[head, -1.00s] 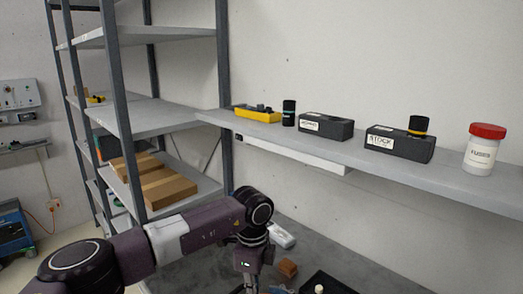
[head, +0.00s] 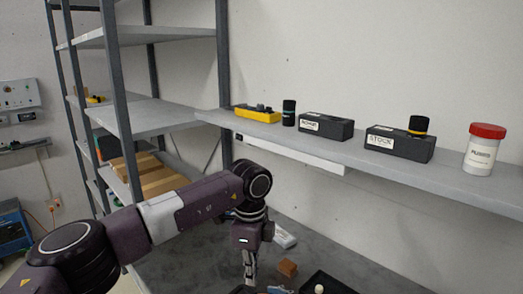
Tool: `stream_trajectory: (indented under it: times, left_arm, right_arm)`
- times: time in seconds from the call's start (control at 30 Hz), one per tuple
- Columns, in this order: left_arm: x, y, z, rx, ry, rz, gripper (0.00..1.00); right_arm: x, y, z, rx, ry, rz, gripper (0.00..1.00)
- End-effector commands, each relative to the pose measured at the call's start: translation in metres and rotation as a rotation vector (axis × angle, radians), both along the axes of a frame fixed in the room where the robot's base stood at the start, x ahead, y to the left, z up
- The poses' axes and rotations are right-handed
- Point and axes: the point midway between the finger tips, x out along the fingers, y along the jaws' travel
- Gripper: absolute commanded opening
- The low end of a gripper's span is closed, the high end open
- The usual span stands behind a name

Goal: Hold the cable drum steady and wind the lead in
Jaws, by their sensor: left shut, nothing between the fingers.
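My left gripper (head: 250,276) points down over the grey bench at the bottom middle of the head view. Its fingers are together with nothing seen between them. My left arm comes in from the lower left and covers part of the bench. I cannot make out the cable drum or its lead in this view. My right gripper is not in view.
A small brown block (head: 287,268) and a dark tray (head: 326,283) lie right of my left gripper. The wall shelf (head: 358,161) above carries black boxes, a yellow device (head: 257,114) and a red-lidded jar (head: 483,150). A metal rack (head: 146,117) stands left.

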Motion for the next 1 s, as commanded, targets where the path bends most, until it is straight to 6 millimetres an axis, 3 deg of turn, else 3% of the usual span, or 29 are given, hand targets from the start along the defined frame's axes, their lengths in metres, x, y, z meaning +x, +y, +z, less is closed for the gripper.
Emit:
stream_trajectory:
  times: [0.47, 1.0]
  left_arm:
    - [-0.031, 0.007, 0.006, 0.001, 0.002, 0.001, 0.00]
    - [-0.031, 0.007, -0.052, 0.002, 0.001, 0.001, 0.00]
  right_arm:
    - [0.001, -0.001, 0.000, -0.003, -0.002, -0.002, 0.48]
    - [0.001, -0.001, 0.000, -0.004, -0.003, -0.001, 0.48]
